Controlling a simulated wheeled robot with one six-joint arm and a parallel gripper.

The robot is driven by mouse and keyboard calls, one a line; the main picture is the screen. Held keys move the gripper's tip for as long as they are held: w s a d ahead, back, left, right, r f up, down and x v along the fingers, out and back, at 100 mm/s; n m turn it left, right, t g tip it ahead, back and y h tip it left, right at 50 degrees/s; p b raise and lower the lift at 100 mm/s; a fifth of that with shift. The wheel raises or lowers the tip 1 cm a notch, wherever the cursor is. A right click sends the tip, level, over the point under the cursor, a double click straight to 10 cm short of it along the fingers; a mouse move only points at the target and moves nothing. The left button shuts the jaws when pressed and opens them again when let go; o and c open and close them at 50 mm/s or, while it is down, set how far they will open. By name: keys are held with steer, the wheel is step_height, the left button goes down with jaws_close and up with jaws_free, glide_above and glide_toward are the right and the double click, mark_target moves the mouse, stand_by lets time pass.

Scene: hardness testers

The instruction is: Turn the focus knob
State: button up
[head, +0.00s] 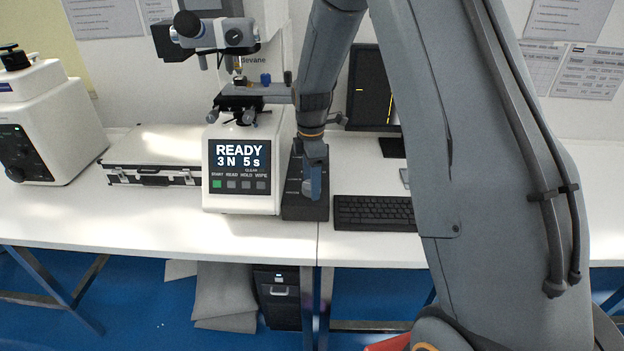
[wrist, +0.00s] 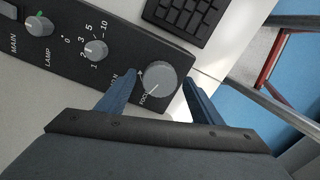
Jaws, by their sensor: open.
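The focus knob (wrist: 162,80) is a large grey round knob on the end of a dark control box, in the wrist view. A white pointer line shows on its face, and part of the lettering beside it reads as focus. My gripper (wrist: 162,92) is open, with one blue finger on each side of the knob. I cannot tell whether either finger touches it. In the head view my gripper (head: 312,183) points down over the dark control box (head: 294,208), and the knob is mostly hidden there.
The hardness tester (head: 238,180) stands left of the box, its screen reading READY 3 N 5 s. A smaller numbered knob (wrist: 96,50) and a lamp knob (wrist: 38,26) share the box. A keyboard (head: 374,213) lies close on the right. The table's front edge is near.

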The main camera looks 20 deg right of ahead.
steer(key=shift+f, duration=0.1)
steer(key=c, duration=1.1)
steer(key=shift+o, duration=0.2)
steer(key=shift+m, duration=0.3)
steer(key=m, duration=0.9)
steer(key=shift+m, duration=0.4)
steer(key=m, duration=1.3)
